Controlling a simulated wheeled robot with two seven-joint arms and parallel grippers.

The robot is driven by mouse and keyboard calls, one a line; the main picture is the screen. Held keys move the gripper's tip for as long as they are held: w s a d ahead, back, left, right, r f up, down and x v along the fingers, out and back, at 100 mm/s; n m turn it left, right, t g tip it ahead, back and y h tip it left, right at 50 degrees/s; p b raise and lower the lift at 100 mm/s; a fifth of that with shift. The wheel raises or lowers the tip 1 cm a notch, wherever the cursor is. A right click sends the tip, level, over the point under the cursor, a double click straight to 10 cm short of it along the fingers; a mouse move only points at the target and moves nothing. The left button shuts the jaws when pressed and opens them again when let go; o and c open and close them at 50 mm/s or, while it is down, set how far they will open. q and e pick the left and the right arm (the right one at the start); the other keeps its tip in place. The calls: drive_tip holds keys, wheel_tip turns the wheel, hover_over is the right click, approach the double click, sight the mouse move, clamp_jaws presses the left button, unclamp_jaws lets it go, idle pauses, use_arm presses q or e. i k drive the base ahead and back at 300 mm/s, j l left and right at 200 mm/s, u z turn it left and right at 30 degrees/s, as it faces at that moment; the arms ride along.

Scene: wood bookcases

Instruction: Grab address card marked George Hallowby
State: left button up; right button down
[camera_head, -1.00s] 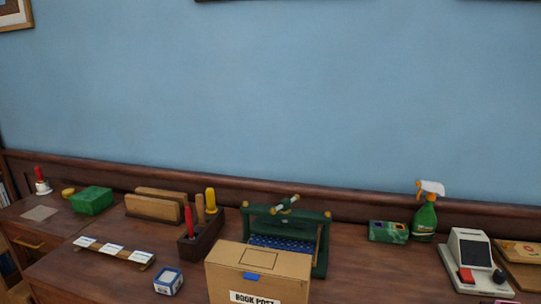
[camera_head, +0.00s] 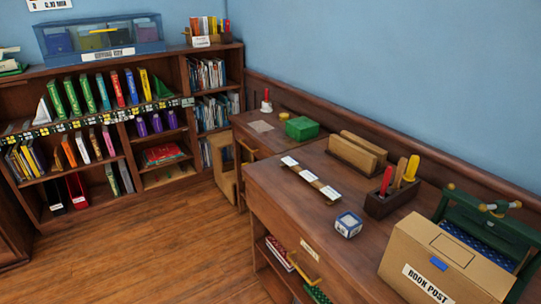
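Three small white cards stand in a row on a wooden strip (camera_head: 318,185) on the desk, in the head view: a far card (camera_head: 289,161), a middle card (camera_head: 308,175) and a near card (camera_head: 329,192). Their writing is too small to read, so I cannot tell which one is marked George Hallowby. Neither of my grippers is in view.
The desk (camera_head: 275,199) also holds a cardboard box (camera_head: 400,243) marked BOOK POST, a small blue-and-white box (camera_head: 348,224), a dark tool holder (camera_head: 378,207) and a green box (camera_head: 301,128). A full bookcase (camera_head: 122,138) stands left. The wooden floor (camera_head: 170,255) in front is clear.

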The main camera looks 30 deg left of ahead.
sight(289, 161)
drive_tip(key=u, duration=0.9)
drive_tip(key=i+j, duration=0.1)
